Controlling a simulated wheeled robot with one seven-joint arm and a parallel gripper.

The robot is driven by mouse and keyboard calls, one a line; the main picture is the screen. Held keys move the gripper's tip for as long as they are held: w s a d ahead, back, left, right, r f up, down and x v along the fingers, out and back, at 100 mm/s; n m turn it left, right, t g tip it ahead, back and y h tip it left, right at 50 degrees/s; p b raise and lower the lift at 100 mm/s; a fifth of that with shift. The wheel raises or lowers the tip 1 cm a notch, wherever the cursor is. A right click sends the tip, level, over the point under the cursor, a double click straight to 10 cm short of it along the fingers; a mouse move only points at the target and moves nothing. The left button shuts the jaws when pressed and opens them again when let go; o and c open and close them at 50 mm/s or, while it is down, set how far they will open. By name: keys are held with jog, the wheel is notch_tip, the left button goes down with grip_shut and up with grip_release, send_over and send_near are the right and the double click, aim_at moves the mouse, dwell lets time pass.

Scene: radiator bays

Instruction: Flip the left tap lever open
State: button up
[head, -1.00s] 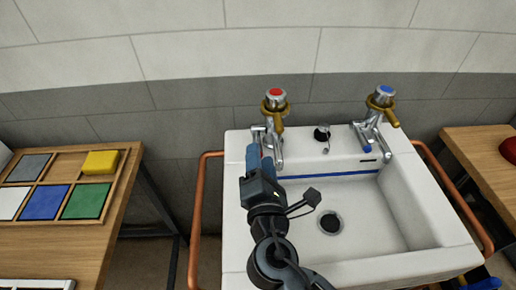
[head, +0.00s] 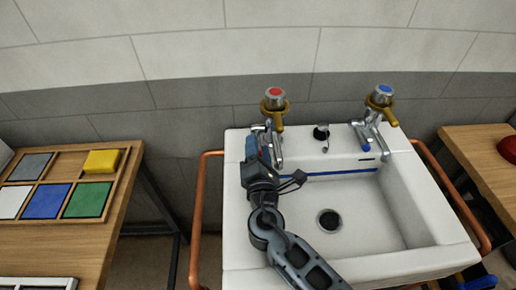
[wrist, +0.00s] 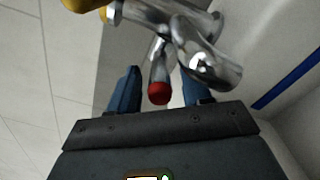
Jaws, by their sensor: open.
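The left tap (head: 276,104) is chrome with a red cap and a brass-coloured collar and arm, at the sink's back left corner. In the wrist view, a chrome rod with a red tip (wrist: 158,94) extends from the tap's chrome body (wrist: 205,60). My gripper (head: 257,147) is at the left side of this tap, below its cap. In the wrist view, my gripper (wrist: 159,82) is open, with one blue finger on each side of the red-tipped rod. I cannot tell whether either finger touches it. My gripper hides part of the tap's lower body in the head view.
A right tap (head: 380,104) with a blue cap stands across the white sink (head: 400,220). A black plug (head: 321,132) sits between them. Copper rails (head: 207,154) flank the sink. A wooden table with coloured tiles (head: 85,200) is at left, another table (head: 480,146) at right.

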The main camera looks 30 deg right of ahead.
grip_shut()
dwell(0.3)
dwell(0.3)
